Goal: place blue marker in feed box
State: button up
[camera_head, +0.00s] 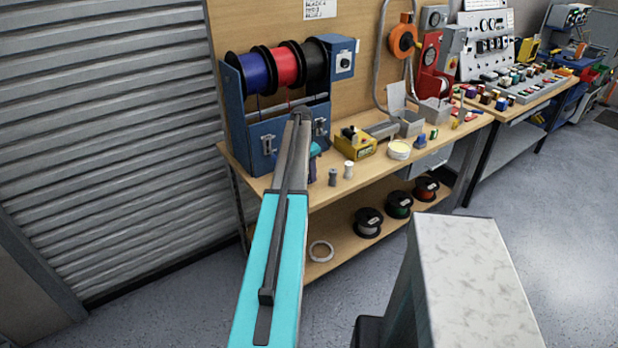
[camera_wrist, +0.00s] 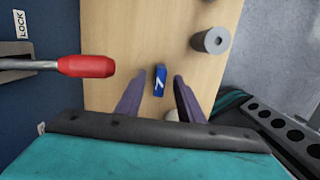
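The small blue marker (camera_wrist: 160,80), with a white sign on its face, is on the wooden bench top in the wrist view. My gripper (camera_wrist: 158,84) is open, with one finger to each side of the marker and a gap on both sides. I cannot tell how far the fingertips are above the bench. In the head view my gripper (camera_head: 313,167) is at the bench's front left, and the marker is not clear there. No box is readable as the feed box; open grey boxes (camera_head: 408,124) stand farther right on the bench.
A grey cylinder (camera_wrist: 211,40) stands right of the marker. A red-handled lever (camera_wrist: 86,66) juts in from the blue panel at left. The blue spool rack (camera_head: 233,108) stands behind my gripper. A yellow device (camera_head: 366,149) and a round tin (camera_head: 399,150) are to its right.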

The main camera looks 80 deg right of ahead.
jog(key=shift+f, duration=0.8)
grip_shut()
